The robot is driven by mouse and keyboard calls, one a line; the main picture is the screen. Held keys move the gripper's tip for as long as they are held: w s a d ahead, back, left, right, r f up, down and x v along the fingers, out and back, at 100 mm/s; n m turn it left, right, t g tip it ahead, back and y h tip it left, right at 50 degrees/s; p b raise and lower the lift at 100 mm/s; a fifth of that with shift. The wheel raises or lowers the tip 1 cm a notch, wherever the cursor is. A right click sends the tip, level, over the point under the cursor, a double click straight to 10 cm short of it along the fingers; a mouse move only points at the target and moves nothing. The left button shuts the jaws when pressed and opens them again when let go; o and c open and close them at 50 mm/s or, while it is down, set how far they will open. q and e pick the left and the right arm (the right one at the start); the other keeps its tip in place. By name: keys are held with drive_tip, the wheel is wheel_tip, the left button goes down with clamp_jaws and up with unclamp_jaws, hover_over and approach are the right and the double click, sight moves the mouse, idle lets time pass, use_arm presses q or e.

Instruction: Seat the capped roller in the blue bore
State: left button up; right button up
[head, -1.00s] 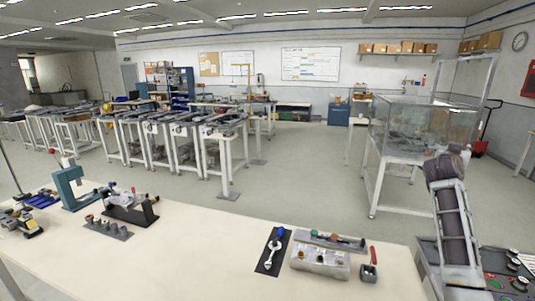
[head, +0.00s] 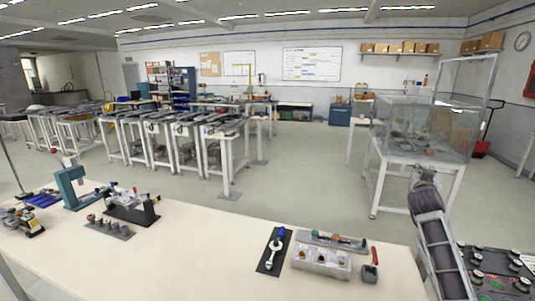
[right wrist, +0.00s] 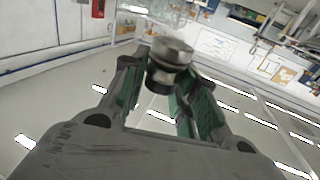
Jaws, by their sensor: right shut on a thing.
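My right gripper (right wrist: 160,84) is shut on a short round piece with a silver metal cap and a dark lower part, the capped roller (right wrist: 172,54). It is held between the green-padded fingers, in the air. In the head view my right arm rises at the right edge of the bench; the roller cannot be made out there. A grey block (head: 322,262) with several openings on top lies on the bench at front right. I cannot tell which opening is the blue bore. My left gripper is not in view.
Behind the block is a long tray (head: 332,241) with coloured pieces. A dark mat (head: 272,250) with a blue-handled tool lies left of it, a small red-handled item (head: 371,266) right. A press (head: 70,187) and fixtures stand at left. The bench middle is clear.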

drive_tip(key=s+a+f+n+t+y, duration=0.1)
drive_tip(key=s+a+f+n+y, duration=0.15)
drive_tip(key=a+f, duration=0.85)
drive_tip(key=s+a+f+n+t+y, duration=0.1)
drive_tip(key=a+f+n+y, duration=0.15)
drive_tip(key=a+f, duration=0.9)
drive_tip(key=s+a+f+y, duration=0.1)
drive_tip(key=s+a, duration=0.3)
drive_tip(key=a, duration=0.4)
drive_tip(key=s+a+f+n+y, duration=0.1)
drive_tip(key=s+a+f+y, duration=0.1)
drive_tip(key=s+a, duration=0.3)
drive_tip(key=s+a+f+t+y, duration=0.1)
drive_tip(key=s+a+f+y, duration=0.1)
drive_tip(key=a, duration=1.1)
drive_tip(key=s+f, duration=0.1)
drive_tip(key=s, duration=0.1)
drive_tip(key=shift+s+a+n, duration=0.15)
drive_tip(key=shift+s+n, duration=0.25)
